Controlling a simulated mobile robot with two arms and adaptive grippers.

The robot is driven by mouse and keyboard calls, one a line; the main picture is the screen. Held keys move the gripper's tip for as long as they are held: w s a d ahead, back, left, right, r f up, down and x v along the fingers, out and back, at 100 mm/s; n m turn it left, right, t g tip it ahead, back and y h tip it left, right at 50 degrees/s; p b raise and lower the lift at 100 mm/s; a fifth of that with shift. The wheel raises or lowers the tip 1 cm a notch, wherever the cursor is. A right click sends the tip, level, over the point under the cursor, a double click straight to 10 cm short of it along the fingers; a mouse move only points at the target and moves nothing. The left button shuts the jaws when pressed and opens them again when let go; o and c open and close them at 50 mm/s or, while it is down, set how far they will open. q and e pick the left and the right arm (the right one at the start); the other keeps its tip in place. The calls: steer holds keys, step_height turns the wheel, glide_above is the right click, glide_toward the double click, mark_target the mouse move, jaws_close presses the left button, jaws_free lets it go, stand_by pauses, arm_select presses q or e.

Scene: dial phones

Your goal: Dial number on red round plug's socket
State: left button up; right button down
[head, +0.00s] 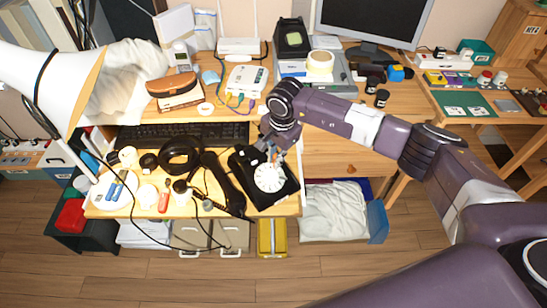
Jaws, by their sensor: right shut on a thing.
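A black dial phone (284,191) with a white round dial (269,177) sits at the right of the pulled-out desk shelf. My right gripper (275,157) is at the dial's upper edge, seen from above, and is shut on the phone there; its exact contact is hard to make out. A black handset (222,183) lies off the phone to its left. A small red item (164,202) lies farther left on the shelf; I cannot tell whether it is a round plug. No socket with a red round plug can be made out. My left gripper is not in view.
Black cords and small round items crowd the shelf left of the handset. A black keyboard (180,134) lies behind them. A white box (246,79) with coloured cables stands on the desk, and a lamp (45,78) hangs over the left.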

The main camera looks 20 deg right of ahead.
steer(key=shift+s, duration=0.1)
steer(key=shift+s+d+f, duration=0.2)
steer(key=shift+s+d, duration=0.1)
steer(key=shift+d, duration=0.15)
steer(key=shift+s+d+f, duration=0.15)
steer(key=shift+s+f, duration=0.05)
steer(key=shift+s, duration=0.3)
steer(key=shift+s+f, duration=0.1)
stand_by(0.3)
